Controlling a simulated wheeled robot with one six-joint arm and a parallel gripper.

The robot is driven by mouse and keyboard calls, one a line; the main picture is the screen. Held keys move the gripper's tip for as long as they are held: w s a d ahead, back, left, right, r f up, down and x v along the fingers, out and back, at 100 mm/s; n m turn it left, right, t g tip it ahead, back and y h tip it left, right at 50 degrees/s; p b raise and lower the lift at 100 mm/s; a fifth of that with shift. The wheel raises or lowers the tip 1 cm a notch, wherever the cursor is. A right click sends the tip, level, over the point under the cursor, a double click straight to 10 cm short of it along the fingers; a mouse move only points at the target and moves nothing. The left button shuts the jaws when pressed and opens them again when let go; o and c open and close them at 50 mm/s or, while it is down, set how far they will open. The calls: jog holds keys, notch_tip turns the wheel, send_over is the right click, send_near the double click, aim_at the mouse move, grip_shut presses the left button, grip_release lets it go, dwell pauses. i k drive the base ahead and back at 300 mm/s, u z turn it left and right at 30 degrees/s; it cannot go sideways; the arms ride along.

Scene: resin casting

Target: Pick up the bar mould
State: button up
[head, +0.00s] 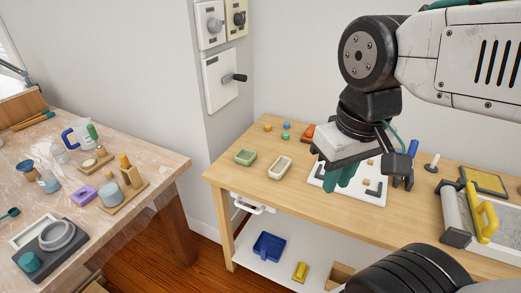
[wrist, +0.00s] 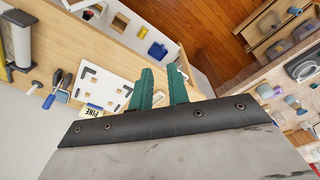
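Several mould-like pieces are in the head view, and I cannot tell for certain which is the bar mould. A green rectangular mould (head: 245,157) and a cream rectangular mould (head: 281,167) lie on the wooden table, left of my gripper. A small purple piece (head: 83,196) lies on the left table. My gripper (head: 343,179) hangs over the white board on the wooden table, apart from all three. In the wrist view its two teal fingers (wrist: 161,78) stand apart with nothing between them.
A white board (head: 322,184) with dark corner brackets lies below my gripper. A yellow-handled tool (head: 485,215) stands at the right. A blue bin (head: 268,246) and a yellow piece (head: 301,271) are on the lower shelf. A floor gap (head: 178,262) separates the crowded left table.

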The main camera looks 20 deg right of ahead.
aim_at(280, 167)
jog(key=u, duration=1.15)
jog(key=i, duration=0.35)
jog(key=z, duration=2.65)
